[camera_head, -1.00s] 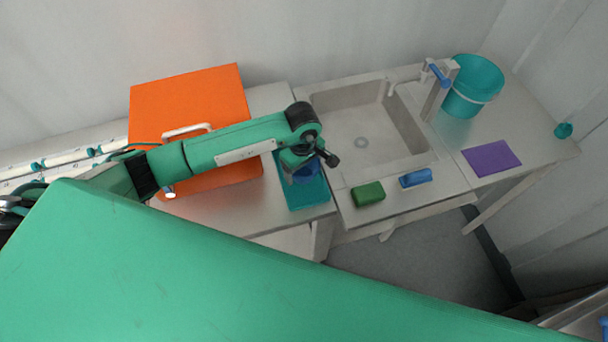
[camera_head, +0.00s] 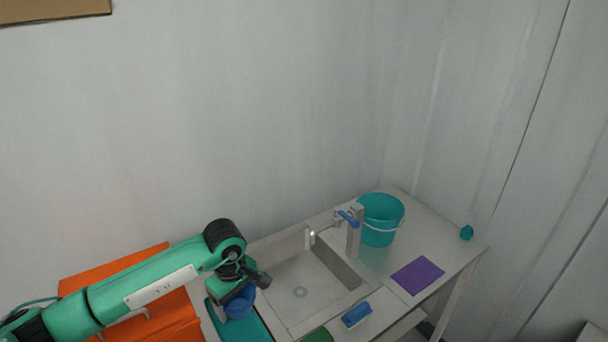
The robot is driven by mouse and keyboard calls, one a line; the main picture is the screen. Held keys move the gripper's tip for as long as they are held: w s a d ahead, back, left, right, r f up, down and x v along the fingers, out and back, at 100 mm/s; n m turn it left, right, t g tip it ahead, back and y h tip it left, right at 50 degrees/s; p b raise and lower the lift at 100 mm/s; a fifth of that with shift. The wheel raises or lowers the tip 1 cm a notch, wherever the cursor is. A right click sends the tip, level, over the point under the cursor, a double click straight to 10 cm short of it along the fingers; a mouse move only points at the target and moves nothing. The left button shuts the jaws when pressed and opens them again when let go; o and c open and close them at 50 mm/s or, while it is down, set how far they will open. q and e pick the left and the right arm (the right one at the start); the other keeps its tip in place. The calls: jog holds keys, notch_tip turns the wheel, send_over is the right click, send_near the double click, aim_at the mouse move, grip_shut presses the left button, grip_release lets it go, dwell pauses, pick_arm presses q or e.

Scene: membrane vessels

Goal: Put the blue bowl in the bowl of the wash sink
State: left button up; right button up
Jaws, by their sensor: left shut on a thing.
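The blue bowl (camera_head: 240,304) is in my left gripper (camera_head: 238,293), at the left of the sink, over the teal tray (camera_head: 252,329). The gripper is shut on the bowl and partly hides it. I cannot tell whether the bowl touches the tray. The wash sink (camera_head: 274,307) has a pale rectangular bowl with a round drain, just right of the gripper. The sink's bowl is empty where I can see it. My right gripper is not in view.
A grey tap with a blue lever (camera_head: 348,218) stands at the sink's right rear. A teal bucket (camera_head: 380,220), purple cloth (camera_head: 417,275), blue sponge (camera_head: 356,314) and green sponge (camera_head: 317,336) are on the counter. An orange box (camera_head: 180,322) is under my left arm.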

pick_arm(q)
jog(key=s+a+f+m+b, duration=0.2)
jog(key=s+m+b, duration=0.5)
jog(key=s+m, duration=0.3)
jog(key=shift+a+f+m, duration=0.2)
jog(key=shift+f+m, duration=0.2)
